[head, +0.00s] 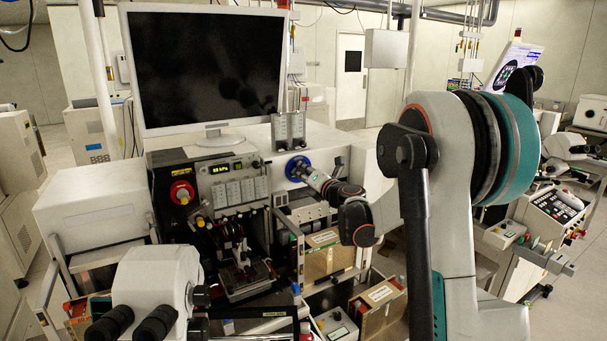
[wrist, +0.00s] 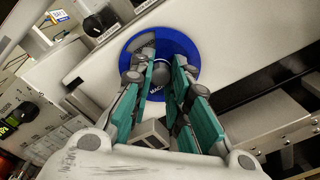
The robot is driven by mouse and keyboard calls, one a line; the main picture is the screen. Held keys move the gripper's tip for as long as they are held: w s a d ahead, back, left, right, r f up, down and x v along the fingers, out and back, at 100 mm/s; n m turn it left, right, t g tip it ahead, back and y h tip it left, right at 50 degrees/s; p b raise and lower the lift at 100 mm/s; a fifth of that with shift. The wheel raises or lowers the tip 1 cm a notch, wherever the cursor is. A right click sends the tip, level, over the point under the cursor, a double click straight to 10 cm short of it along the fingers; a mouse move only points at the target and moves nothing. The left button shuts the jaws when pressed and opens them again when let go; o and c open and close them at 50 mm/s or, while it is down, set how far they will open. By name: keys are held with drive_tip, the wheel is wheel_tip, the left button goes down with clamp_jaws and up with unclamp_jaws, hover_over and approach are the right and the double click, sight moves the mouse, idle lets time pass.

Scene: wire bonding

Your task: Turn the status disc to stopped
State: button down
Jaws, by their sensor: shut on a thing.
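The status disc is a round blue plate on the pale front panel of the machine. In the head view the disc (head: 291,165) is partly covered by my gripper (head: 304,172). In the wrist view the disc (wrist: 190,45) shows a grey sector at its upper left and part of some white lettering, largely hidden by the fingers. My gripper (wrist: 165,68) reaches straight at the disc, with its teal-padded fingers on either side of the grey centre knob (wrist: 160,73). It is shut on that knob.
A large dark monitor (head: 205,70) stands on top of the machine. Microscope eyepieces (head: 130,325) are at the front left. Cardboard boxes (head: 322,258) stand below my gripper.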

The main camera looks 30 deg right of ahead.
drive_tip(key=c, duration=1.5)
unclamp_jaws()
drive_tip(key=shift+s, duration=0.15)
drive_tip(key=s, duration=1.1)
drive_tip(key=shift+s+d+r, duration=0.15)
drive_tip(key=shift+s+d, duration=0.05)
drive_tip(key=shift+s, duration=0.15)
